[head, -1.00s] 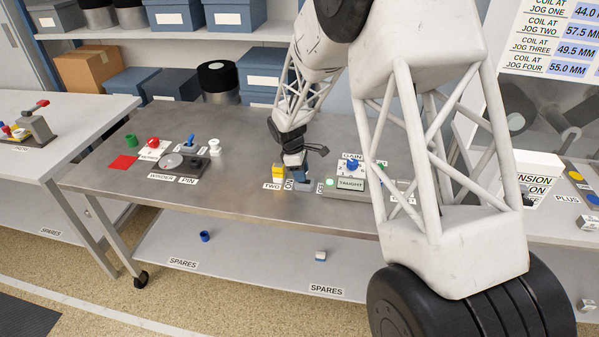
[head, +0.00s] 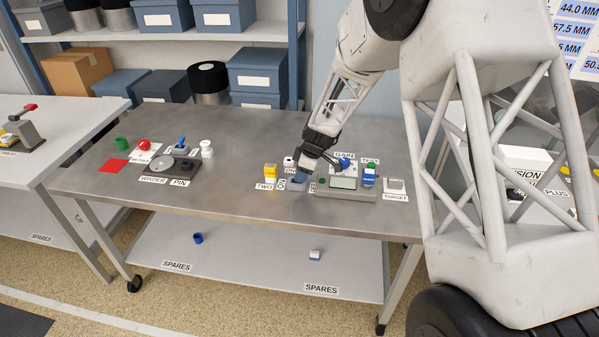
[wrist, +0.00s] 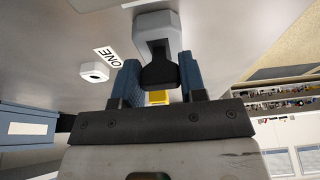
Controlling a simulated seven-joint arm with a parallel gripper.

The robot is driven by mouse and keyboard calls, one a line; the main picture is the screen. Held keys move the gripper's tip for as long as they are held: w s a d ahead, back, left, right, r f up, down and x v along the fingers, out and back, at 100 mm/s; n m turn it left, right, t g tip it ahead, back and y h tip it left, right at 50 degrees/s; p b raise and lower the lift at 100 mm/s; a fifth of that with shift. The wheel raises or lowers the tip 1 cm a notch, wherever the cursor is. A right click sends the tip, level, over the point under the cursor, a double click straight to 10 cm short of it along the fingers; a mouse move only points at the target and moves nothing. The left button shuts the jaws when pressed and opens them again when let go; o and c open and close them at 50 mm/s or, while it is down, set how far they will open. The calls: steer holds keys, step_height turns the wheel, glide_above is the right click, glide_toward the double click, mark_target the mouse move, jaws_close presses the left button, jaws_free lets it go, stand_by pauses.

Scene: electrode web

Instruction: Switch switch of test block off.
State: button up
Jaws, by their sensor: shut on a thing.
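The grey test block (wrist: 156,24) with its black switch lever (wrist: 158,70) shows in the wrist view. The lever sits between the blue fingers of my gripper (wrist: 159,78), which is shut on it. The fingers and the arm partly cover the block there, so the lever's tilt cannot be told.
A yellow-and-white block (head: 270,171) stands close left of my gripper, and a white block (head: 289,162) just behind it. The winder (head: 174,168) is far left; the table between is clear.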

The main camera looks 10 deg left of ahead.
steer(key=shift+d+f+y, duration=0.15)
steer(key=shift+d+y, duration=0.2)
steer(key=shift+y, duration=0.35)
steer(key=o, duration=0.9)
steer(key=shift+v, duration=3.9)
steer(key=shift+d, duration=0.1)
